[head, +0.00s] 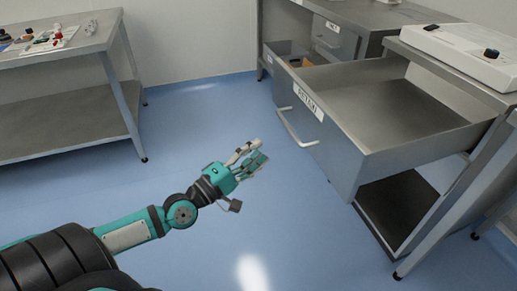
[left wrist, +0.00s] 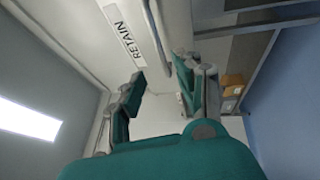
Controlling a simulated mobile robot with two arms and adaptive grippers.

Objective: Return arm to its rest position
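My left gripper (head: 258,151) is in the middle of the head view, held out over the blue floor in front of the open drawer. Its fingers are apart with nothing between them, and the left wrist view also shows the open fingers (left wrist: 158,75). The steel drawer (head: 352,160) is pulled out and looks empty, with a "RETAIN" label on its front. Its handle (head: 294,129) is to the right of my gripper, and they look apart. In the left wrist view the label (left wrist: 124,38) and handle (left wrist: 156,28) show beyond the fingers. My right gripper is out of view.
A steel table (head: 70,50) with small items stands at the back left. A white device (head: 466,45) sits on the bench at the right. A second open drawer (head: 300,61) with a brown item (head: 296,59) is behind. Blue floor (head: 205,130) between them is clear.

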